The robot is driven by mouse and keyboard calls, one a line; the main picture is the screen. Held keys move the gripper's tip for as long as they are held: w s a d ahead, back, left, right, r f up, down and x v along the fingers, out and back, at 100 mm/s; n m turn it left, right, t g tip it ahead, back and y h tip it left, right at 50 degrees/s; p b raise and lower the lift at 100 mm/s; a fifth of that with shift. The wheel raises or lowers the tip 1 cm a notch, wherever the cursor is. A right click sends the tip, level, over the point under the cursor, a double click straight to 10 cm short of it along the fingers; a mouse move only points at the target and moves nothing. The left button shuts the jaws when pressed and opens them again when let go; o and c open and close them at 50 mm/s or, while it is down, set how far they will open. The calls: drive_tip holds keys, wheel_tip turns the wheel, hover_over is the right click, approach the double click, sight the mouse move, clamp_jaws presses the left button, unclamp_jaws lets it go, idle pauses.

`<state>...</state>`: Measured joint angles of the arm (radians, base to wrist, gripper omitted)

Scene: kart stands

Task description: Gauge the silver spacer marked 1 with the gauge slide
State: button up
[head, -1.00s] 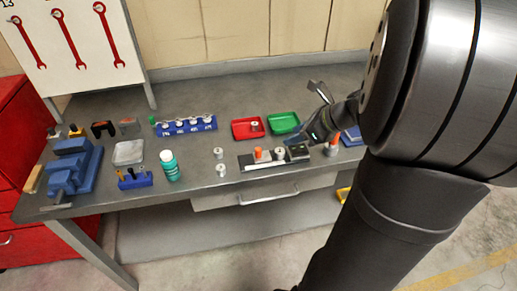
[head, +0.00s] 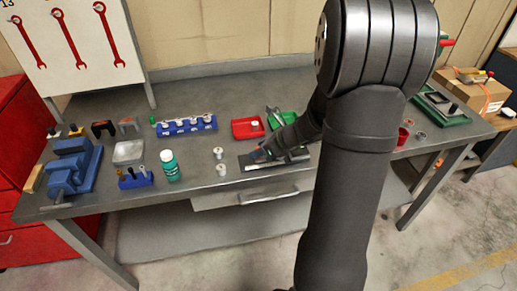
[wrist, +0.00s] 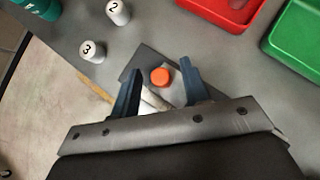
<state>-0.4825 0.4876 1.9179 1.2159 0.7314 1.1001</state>
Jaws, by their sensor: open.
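My gripper (wrist: 160,68) is open, its two blue-grey fingers on either side of an orange-topped knob (wrist: 160,77). The knob stands over the dark gauge plate (wrist: 138,58); whether the fingers touch it I cannot tell. A pale grey part (wrist: 153,98) shows below the knob between the fingers, too covered to identify. In the head view my gripper (head: 262,153) is low over the gauge plate (head: 262,166), and my arm hides most of what is on it. No spacer marked 1 can be read. Silver spacers marked 2 (wrist: 118,12) and 3 (wrist: 92,50) stand left of the plate.
A red tray (head: 240,135) with a small silver piece in it and a green tray (head: 289,117) lie behind the plate. A teal-green bottle (head: 169,166), blue rack (head: 186,127) and blue vise (head: 73,168) stand to the left. The bench's front edge is close to the plate.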

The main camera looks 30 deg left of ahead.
drive_tip(key=shift+a+f, duration=0.4)
drive_tip(key=c, duration=0.7)
drive_tip(key=shift+w+d, duration=1.1)
drive_tip(key=shift+w, duration=0.05)
drive_tip(key=shift+o, duration=1)
drive_tip(key=shift+w+d, duration=0.25)
drive_tip(key=shift+w, duration=0.05)
drive_tip(key=o, duration=0.5)
drive_tip(key=v, duration=1.7)
drive_tip(key=shift+r, duration=0.2)
drive_tip(key=shift+d, duration=0.15)
